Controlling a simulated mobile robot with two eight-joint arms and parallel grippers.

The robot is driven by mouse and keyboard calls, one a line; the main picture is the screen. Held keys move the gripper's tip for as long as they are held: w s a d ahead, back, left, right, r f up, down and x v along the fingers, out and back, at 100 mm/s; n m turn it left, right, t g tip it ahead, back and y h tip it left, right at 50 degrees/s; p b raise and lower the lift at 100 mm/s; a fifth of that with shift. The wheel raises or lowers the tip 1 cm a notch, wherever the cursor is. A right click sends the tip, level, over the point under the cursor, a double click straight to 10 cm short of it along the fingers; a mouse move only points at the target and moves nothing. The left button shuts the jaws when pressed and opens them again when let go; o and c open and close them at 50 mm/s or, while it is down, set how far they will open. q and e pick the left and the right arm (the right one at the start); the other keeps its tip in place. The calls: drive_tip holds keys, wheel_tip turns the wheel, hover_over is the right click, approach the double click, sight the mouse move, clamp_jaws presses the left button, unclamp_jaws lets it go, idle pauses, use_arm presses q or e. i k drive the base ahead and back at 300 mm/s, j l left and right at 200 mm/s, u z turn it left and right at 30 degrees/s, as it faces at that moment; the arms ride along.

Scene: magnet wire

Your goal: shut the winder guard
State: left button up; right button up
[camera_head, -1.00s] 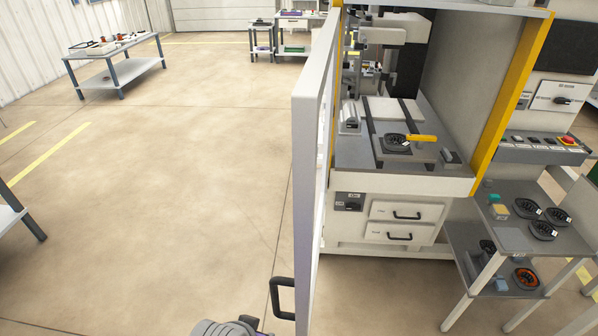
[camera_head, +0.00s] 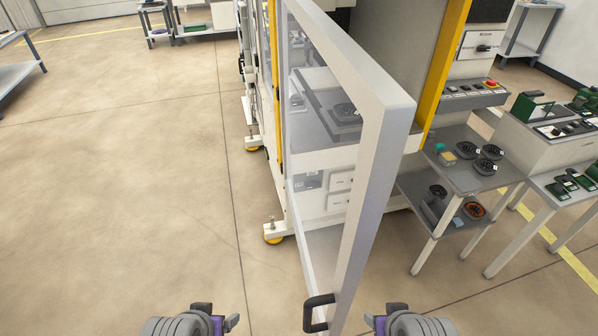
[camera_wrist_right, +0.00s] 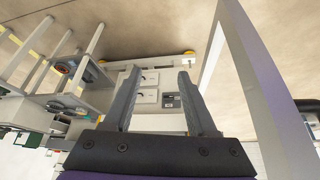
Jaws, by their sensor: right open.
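The winder guard (camera_head: 365,170) is a tall white-framed door with a clear panel. It stands open, swung out from the machine towards me. Its black handle (camera_head: 318,313) is at the bottom of the near edge in the head view. My left gripper (camera_head: 232,322) is low, left of the handle and apart from it; its jaw opening is unclear. My right gripper (camera_head: 372,320) is just right of the handle and the guard, holding nothing. In the right wrist view my right gripper (camera_wrist_right: 159,75) has its fingers spread, with the guard frame (camera_wrist_right: 262,85) to their right.
The winder cabinet (camera_head: 335,155) shows through the guard. A grey shelf (camera_head: 470,178) with several spools stands right of it, and a white bench (camera_head: 550,150) farther right. The floor (camera_head: 130,200) to the left is clear.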

sight(387, 112)
drive_tip(key=k+j+z, duration=0.1)
drive_tip(key=k+j, duration=0.55)
drive_tip(key=k, duration=0.3)
drive_tip(key=i, duration=0.45)
drive_tip(key=z, duration=0.05)
